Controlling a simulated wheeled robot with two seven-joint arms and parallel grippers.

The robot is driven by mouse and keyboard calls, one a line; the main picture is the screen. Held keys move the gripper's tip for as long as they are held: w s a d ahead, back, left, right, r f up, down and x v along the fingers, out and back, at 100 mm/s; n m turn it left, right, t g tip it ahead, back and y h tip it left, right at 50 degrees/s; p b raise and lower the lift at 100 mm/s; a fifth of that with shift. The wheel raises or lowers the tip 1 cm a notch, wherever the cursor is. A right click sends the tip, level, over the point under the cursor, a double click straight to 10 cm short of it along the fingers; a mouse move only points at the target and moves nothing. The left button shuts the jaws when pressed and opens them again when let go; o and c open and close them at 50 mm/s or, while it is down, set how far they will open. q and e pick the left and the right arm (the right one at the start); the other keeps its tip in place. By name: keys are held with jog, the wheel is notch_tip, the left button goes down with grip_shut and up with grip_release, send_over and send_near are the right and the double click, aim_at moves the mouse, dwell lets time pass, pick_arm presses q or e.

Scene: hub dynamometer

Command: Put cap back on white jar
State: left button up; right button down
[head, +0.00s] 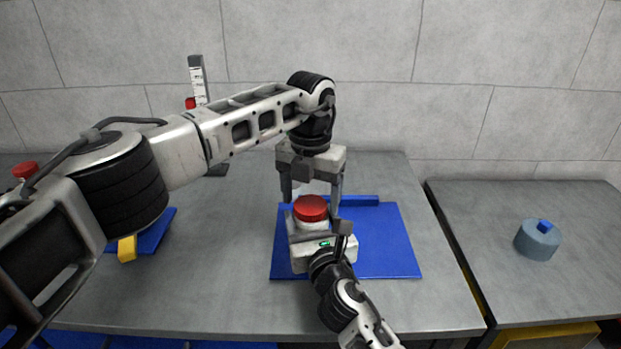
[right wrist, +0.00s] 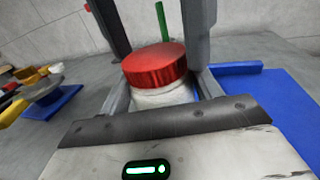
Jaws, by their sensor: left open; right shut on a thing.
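The red cap (head: 310,207) sits level on top of the white jar (head: 313,225); how far it is threaded cannot be told. The cap (right wrist: 154,64) and jar (right wrist: 165,95) also show in the right wrist view. My right gripper (head: 318,231) is shut on the jar body from the near side, holding it upright over the blue mat (head: 390,250). My left gripper (head: 311,194) points down from above and is open, one finger on either side of the cap. In the right wrist view the left fingers stand apart from the cap.
A blue bar (head: 360,200) lies along the mat's back edge. A scale post (head: 199,85) stands at the back. A yellow block (head: 127,249) lies at the left, beneath my left arm. A grey-blue cylinder (head: 537,242) stands on the right table. The mat's right part is clear.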

pick_arm(q)
jog(key=shift+f, duration=0.35)
jog(key=c, duration=1)
jog(key=o, duration=1.2)
jog(key=shift+c, duration=0.2)
notch_tip(320, 180, up, 12)
